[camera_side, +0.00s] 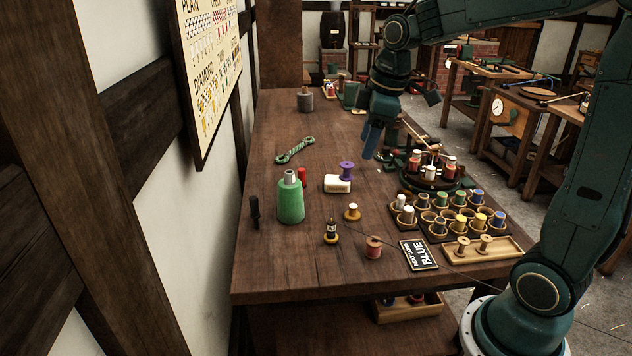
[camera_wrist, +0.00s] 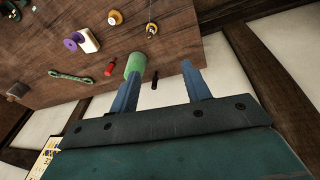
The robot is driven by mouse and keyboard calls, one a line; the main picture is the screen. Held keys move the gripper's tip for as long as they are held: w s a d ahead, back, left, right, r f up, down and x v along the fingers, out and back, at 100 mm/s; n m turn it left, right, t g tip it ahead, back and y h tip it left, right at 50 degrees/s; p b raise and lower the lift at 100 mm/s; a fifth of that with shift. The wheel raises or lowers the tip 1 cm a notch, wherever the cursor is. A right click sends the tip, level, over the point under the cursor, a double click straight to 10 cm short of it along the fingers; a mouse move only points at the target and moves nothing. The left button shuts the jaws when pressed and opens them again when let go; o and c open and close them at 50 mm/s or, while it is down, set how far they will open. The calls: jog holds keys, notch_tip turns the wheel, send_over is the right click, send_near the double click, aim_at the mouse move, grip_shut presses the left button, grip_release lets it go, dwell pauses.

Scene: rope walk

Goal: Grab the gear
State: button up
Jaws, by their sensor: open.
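I cannot make out a separate gear in either view. A dark round device (camera_side: 432,180) carrying several upright bobbins stands at the right side of the table; its lower parts are too small to tell. My gripper (camera_side: 371,143) is to the left of that device and above the wooden table. In the wrist view my gripper (camera_wrist: 160,68) shows two blue fingers spread apart with nothing held. Beyond them are the table edge, a green thread cone (camera_wrist: 136,66) and a small black tool (camera_wrist: 155,84).
A rack of colourful spools (camera_side: 447,214) and a wooden tray (camera_side: 483,249) fill the front right. A white block (camera_side: 337,184), purple spool (camera_side: 346,169), green cord hank (camera_side: 295,150) and grey weight (camera_side: 305,100) lie about. A wall runs along the left. The table's far middle is clear.

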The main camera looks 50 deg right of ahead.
jog(key=w+d+f+n+g, duration=0.1)
jog(key=w+d+f+n, duration=0.2)
jog(key=w+d+f, duration=0.2)
jog(key=w+d+f+n+g+y, duration=0.1)
jog(key=w+d+f+n, duration=0.2)
jog(key=d+f, duration=0.8)
jog(key=shift+w+d+f+n, duration=0.2)
jog(key=shift+w+d+n, duration=0.2)
jog(key=shift+w, duration=0.8)
jog(key=shift+a+f, duration=0.1)
send_over(353, 205)
jog(key=f, duration=0.8)
jog(key=shift+s+f, duration=0.15)
jog(key=shift+s, duration=0.25)
jog(key=shift+f, duration=0.15)
jog(key=shift+w+f, duration=0.15)
jog(key=shift+f, duration=1.1)
jog(key=shift+w+f, duration=0.15)
jog(key=shift+f, duration=1.05)
